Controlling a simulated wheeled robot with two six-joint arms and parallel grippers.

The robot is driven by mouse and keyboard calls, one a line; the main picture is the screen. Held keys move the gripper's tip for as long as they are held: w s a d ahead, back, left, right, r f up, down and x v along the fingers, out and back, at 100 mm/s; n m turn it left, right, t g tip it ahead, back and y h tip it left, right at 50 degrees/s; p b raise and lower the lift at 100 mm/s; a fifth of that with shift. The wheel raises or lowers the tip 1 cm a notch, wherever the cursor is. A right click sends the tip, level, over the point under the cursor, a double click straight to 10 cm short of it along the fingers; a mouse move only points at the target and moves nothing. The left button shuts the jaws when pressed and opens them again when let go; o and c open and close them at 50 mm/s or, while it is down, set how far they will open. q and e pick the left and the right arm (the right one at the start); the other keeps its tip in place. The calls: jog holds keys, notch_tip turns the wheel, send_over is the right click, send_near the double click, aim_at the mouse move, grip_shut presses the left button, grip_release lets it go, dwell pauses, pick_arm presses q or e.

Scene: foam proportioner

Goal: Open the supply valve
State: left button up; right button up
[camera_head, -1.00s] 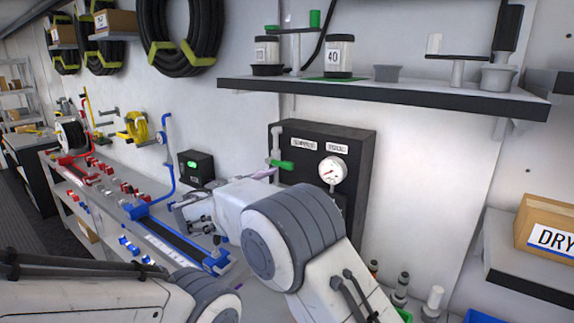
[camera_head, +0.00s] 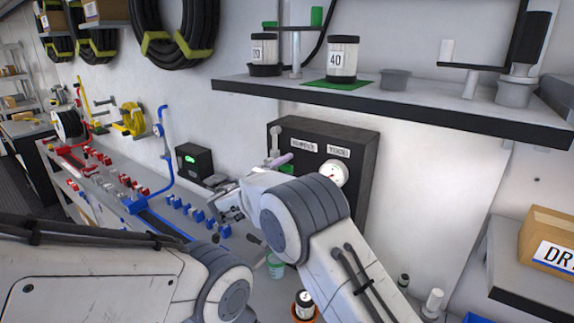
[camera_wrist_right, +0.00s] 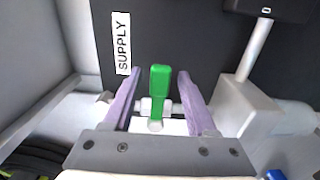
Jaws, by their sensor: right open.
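The supply valve has a green lever handle (camera_wrist_right: 160,90) on the dark panel, beside the label "SUPPLY" (camera_wrist_right: 122,43). In the right wrist view the handle stands between the two purple fingers of my right gripper (camera_wrist_right: 160,74), with a gap on both sides. The gripper is open. In the head view a purple finger of the right gripper (camera_head: 279,160) is at the panel, and only a little of the green handle (camera_head: 287,169) shows past my wrist.
The black panel box (camera_head: 358,185) carries a round gauge (camera_head: 335,172), partly hidden by my right arm. A shelf (camera_head: 420,98) with jars overhangs above it. A small black box with a green light (camera_head: 194,162) is at its left. Bottles stand on the bench below.

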jog(key=shift+d, duration=0.15)
jog(key=shift+c, duration=0.6)
jog(key=shift+d, duration=0.1)
jog(key=c, duration=0.6)
grip_shut()
jog(key=shift+f, duration=0.1)
